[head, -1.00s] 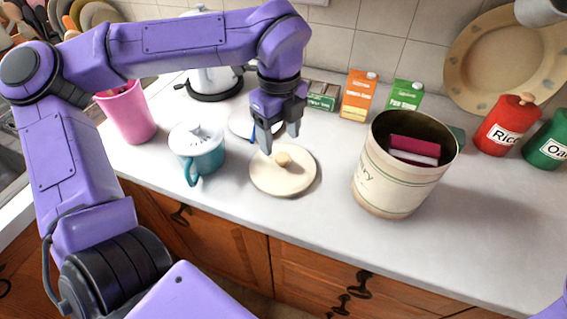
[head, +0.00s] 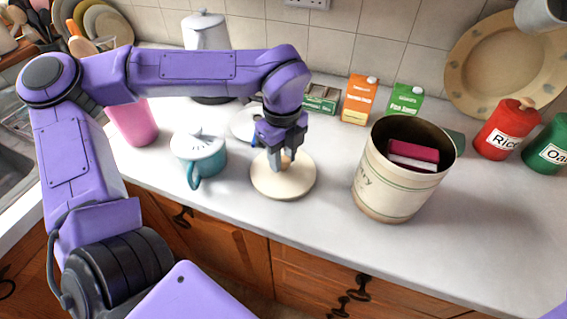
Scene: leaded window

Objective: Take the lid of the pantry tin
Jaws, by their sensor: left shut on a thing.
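The cream round lid (head: 291,184) lies flat on the white counter, left of the pantry tin. The pantry tin (head: 388,193) is a large cream canister standing upright with its top open. Inside it sits a dark pink and white item (head: 414,152). My left gripper (head: 280,164) points down over the lid and is shut on its knob, which the fingers mostly hide. The lid still appears to rest on the counter. My right gripper is not in view; only a purple sliver shows at the bottom right edge.
A teal juicer-topped jug (head: 200,155) stands just left of the lid. Behind are a white plate (head: 242,124), an orange carton (head: 359,99) and a green carton (head: 405,98). A red rice canister (head: 504,131) stands at right. The counter in front of the tin is clear.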

